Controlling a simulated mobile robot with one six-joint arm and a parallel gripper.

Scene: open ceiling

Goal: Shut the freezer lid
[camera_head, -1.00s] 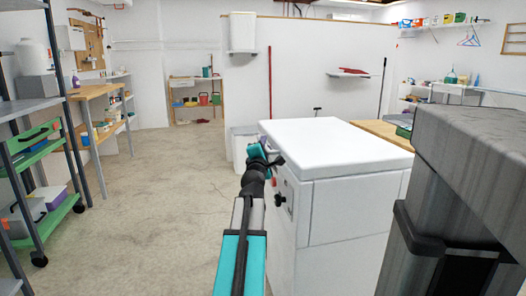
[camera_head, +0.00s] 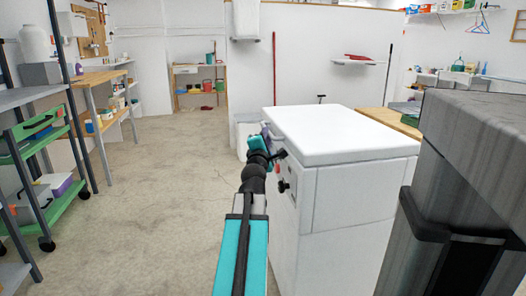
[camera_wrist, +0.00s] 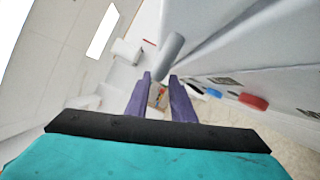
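The white chest freezer (camera_head: 345,210) stands right of centre in the head view. Its lid (camera_head: 345,132) lies flat and looks down on the body; I cannot tell if a small gap is left. My gripper (camera_head: 262,142) is at the freezer's front left upper corner, close to the lid edge. In the wrist view, the two purple fingers of my gripper (camera_wrist: 163,85) are parted with nothing between them. A grey handle-like bar (camera_wrist: 168,55) lies just beyond the fingertips. The freezer side (camera_wrist: 270,60) fills the right, with a red knob (camera_wrist: 253,101) and a blue knob (camera_wrist: 215,93).
A large grey slab-topped object (camera_head: 480,140) fills the right foreground. A wooden surface (camera_head: 392,122) lies behind the freezer. A green cart (camera_head: 45,160) and a wooden bench (camera_head: 100,80) stand on the left. The floor (camera_head: 160,190) between them and the freezer is clear.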

